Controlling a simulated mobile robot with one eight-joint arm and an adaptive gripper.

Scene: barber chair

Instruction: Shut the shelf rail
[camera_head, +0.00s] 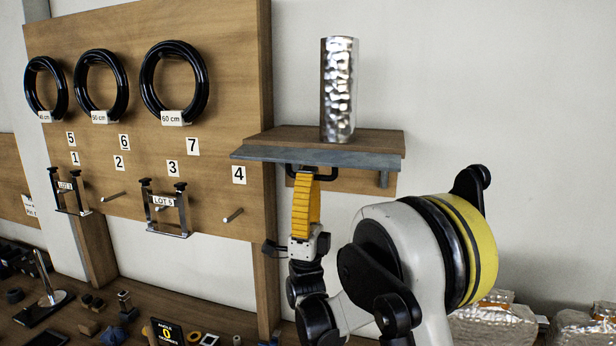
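The shelf rail (350,159) is a long grey bar along the front of a small wooden shelf (375,139) on the wall. It looks flat and roughly level, and its left end sticks out past the shelf. A black handle (330,177) hangs under its middle. My gripper (305,180) points up from below, with its yellow ribbed fingers at the handle. The fingers overlap edge-on, so I cannot tell whether they are closed around the handle or only touch it. A shiny hammered metal cylinder (339,90) stands upright on the shelf behind the rail.
A wooden pegboard (120,180) at left holds black rings (175,84) and metal hangers. Below is a cluttered bench (225,320). Foil-wrapped parcels (490,325) lie at lower right. The wall right of the shelf is clear. My arm hides part of the lower middle.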

